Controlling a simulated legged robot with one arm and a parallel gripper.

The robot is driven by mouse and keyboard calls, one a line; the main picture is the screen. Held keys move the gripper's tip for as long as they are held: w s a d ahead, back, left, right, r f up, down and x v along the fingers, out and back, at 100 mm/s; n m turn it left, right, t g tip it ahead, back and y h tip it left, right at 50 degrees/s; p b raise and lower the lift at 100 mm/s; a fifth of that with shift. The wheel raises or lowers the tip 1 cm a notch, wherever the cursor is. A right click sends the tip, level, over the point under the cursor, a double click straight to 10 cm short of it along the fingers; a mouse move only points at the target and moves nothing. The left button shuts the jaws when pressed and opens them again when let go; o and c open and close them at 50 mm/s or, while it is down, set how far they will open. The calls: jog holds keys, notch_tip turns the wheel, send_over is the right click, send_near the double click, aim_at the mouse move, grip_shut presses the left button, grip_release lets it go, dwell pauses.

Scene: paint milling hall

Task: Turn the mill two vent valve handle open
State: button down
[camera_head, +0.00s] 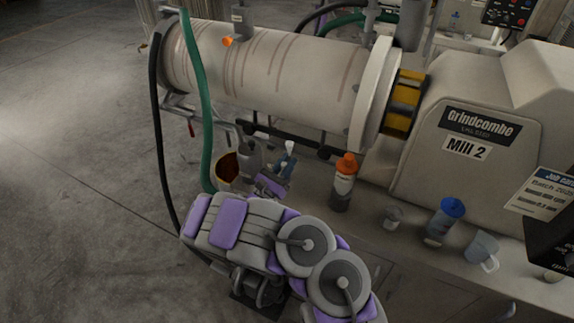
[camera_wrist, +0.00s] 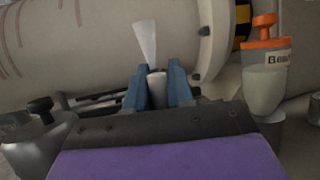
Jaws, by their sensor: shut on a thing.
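The Mill 2 cylinder (camera_head: 270,70), pale with brown streaks, lies across the head view and behind my gripper in the wrist view (camera_wrist: 80,40). On its top is a grey fitting (camera_head: 242,22) with a small orange part (camera_head: 228,41) at its lower left; I cannot tell if this is the vent valve handle. My gripper (camera_head: 284,163) is low in front of the cylinder, apart from that fitting. In the wrist view, its blue fingers (camera_wrist: 157,88) are shut on a pale tapered thing (camera_wrist: 146,42) with a grey-white lower part. Its lower end is hidden.
An orange-capped bottle (camera_head: 343,186) stands right of my gripper. A blue-capped bottle (camera_head: 443,224), a small cup (camera_head: 392,216) and a clear beaker (camera_head: 481,250) stand farther right. A green hose (camera_head: 197,100) and black hose (camera_head: 158,130) hang at left. Open floor (camera_head: 70,150) lies left.

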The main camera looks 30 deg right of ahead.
jog(key=shift+w+a+f, duration=0.1)
dwell(0.4)
jog(key=c, duration=1.1)
grip_release()
jog(key=p+v, duration=0.3)
jog(key=v, duration=1.4)
jog(key=shift+a+f, duration=0.15)
jog(key=shift+f, duration=0.05)
